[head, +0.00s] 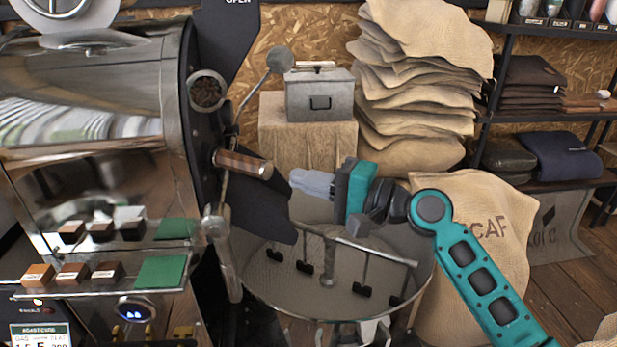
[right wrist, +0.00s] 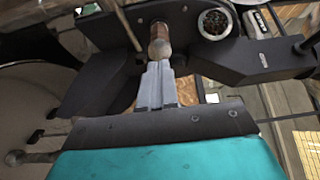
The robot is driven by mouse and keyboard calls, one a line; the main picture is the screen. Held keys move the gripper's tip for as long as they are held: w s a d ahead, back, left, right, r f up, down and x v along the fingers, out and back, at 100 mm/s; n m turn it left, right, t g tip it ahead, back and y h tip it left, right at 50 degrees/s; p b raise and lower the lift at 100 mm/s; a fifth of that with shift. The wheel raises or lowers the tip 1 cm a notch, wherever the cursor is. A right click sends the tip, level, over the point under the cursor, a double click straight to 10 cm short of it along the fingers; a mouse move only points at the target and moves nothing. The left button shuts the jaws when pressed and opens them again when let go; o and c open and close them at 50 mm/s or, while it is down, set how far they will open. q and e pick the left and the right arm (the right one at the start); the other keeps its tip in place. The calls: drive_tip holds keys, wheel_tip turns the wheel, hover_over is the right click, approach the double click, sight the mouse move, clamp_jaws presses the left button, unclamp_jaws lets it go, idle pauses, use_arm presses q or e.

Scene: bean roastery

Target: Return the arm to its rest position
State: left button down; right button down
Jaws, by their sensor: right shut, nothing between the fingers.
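My right gripper (head: 296,179) is shut and empty in the head view, above the round cooling tray (head: 262,282) of the roaster. Its fingers point left toward a wooden handle (head: 242,163) on the roaster front. In the right wrist view the shut fingers (right wrist: 157,66) point at the rounded end of the wooden handle (right wrist: 160,47). I cannot tell whether they touch it. My teal right arm reaches in from the lower right. My left gripper is in neither view.
The shiny roaster (head: 90,100) fills the left side. A grey metal box (head: 320,95) stands on a sack-covered stand behind the gripper. Stacked sacks (head: 415,80) and a full sack (head: 485,225) stand to the right. A shelf (head: 540,118) is at the far right.

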drive_tip(key=b+v, duration=0.1)
drive_tip(key=v, duration=0.8)
drive_tip(key=s+d+f+n+t+h, duration=0.2)
drive_tip(key=f+h, duration=0.5)
drive_tip(key=f, duration=1.2)
drive_tip(key=s+d+f+n+h, duration=0.1)
drive_tip(key=s+f+n+h, duration=0.2)
drive_tip(key=s+f, duration=0.4)
drive_tip(key=s+d+f+n+h, duration=0.2)
drive_tip(key=s+f+n+h, duration=0.1)
drive_tip(key=s+f, duration=0.4)
drive_tip(key=shift+s+d+f+n, duration=0.15)
drive_tip(key=shift+s+d+n, duration=0.2)
drive_tip(key=shift+s, duration=0.5)
